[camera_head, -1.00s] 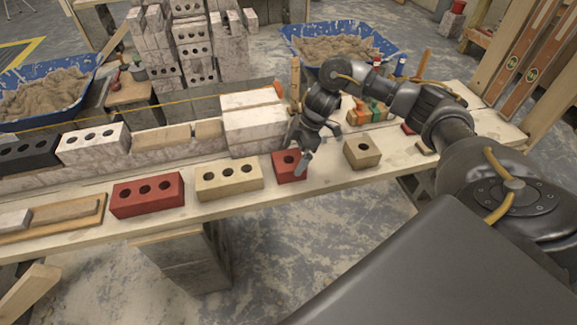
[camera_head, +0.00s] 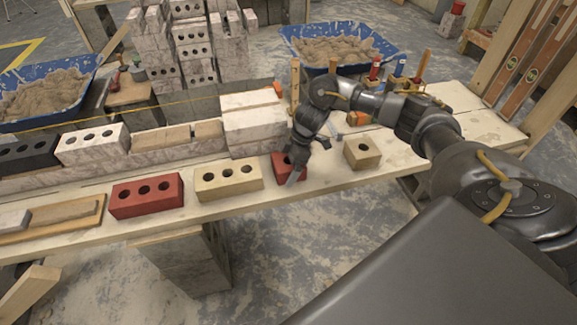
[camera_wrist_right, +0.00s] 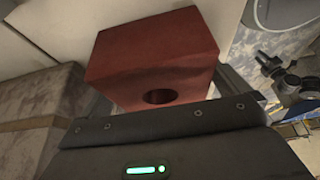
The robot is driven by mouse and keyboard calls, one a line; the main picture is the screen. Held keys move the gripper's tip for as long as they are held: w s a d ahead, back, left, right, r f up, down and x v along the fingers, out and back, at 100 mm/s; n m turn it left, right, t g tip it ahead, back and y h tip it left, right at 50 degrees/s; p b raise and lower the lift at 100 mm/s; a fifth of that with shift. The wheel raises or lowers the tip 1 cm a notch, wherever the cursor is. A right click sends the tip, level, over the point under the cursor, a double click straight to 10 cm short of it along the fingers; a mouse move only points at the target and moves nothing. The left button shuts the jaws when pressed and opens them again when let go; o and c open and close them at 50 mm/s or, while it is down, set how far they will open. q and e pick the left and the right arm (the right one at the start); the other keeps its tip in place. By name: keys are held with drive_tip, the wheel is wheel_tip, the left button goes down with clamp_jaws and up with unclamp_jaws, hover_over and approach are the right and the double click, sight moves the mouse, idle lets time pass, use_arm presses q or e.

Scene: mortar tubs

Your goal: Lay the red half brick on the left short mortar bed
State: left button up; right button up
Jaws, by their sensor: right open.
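The red half brick (camera_head: 281,160), with one hole, sits on the front plank between the yellow three-hole brick and the tan half brick. My right gripper (camera_head: 293,173) is over it and partly hides it. In the right wrist view the half brick (camera_wrist_right: 150,55) lies between the two open fingers, without visible grip. On the low wall behind are a longer mortar bed (camera_head: 160,138) and a short mortar bed (camera_head: 208,129) to its right, beside the white block stack. No other short bed is clear to me. My left gripper is out of view.
The plank also carries a red three-hole brick (camera_head: 147,195), a yellow three-hole brick (camera_head: 229,179) and a tan half brick (camera_head: 362,153). A white brick (camera_head: 92,144) stands left of the mortar beds. The white block stack (camera_head: 252,125) rises close behind the gripper.

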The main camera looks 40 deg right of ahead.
sight(283, 162)
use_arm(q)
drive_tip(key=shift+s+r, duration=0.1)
use_arm(e)
drive_tip(key=shift+f, duration=0.25)
drive_tip(key=shift+c, duration=0.4)
